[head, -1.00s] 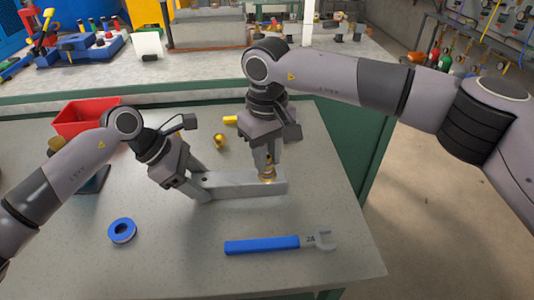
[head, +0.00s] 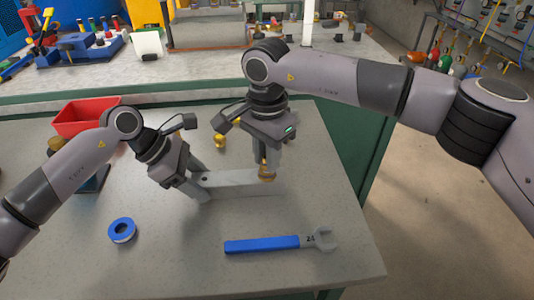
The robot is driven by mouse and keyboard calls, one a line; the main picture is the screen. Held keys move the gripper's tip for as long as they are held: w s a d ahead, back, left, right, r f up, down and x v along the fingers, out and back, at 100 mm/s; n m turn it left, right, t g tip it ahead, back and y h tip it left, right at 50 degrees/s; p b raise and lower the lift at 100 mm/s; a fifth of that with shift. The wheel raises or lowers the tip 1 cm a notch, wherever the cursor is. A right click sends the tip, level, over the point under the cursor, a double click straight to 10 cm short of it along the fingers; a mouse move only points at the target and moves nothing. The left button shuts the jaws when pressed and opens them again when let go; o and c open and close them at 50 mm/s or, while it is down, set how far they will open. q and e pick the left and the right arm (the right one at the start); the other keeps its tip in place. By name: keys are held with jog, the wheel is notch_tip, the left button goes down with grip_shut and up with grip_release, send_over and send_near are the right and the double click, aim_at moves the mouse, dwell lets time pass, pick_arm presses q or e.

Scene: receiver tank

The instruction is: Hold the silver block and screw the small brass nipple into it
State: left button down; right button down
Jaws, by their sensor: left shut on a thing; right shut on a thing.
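The silver block (head: 240,184) is a long bar lying on the grey table in the head view. My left gripper (head: 204,184) is shut on its left end, one finger on each side. My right gripper (head: 268,168) points straight down over the block's right end. It is shut on the small brass nipple (head: 267,175), which stands upright at the block's top face. The fingers hide part of the nipple, and I cannot tell how deep it sits in the block.
A blue-handled wrench (head: 262,245) lies in front of the block. A blue tape roll (head: 122,231) lies at the left front. A red bin (head: 85,117) stands at the back left. A brass fitting (head: 220,141) stands behind the block.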

jog(key=m, duration=0.4)
jog(key=c, duration=0.9)
grip_release()
jog(key=shift+m, duration=0.4)
jog(key=shift+o, duration=0.2)
notch_tip(320, 180, up, 7)
pick_arm(q)
jog(key=shift+c, duration=1.6)
grip_release()
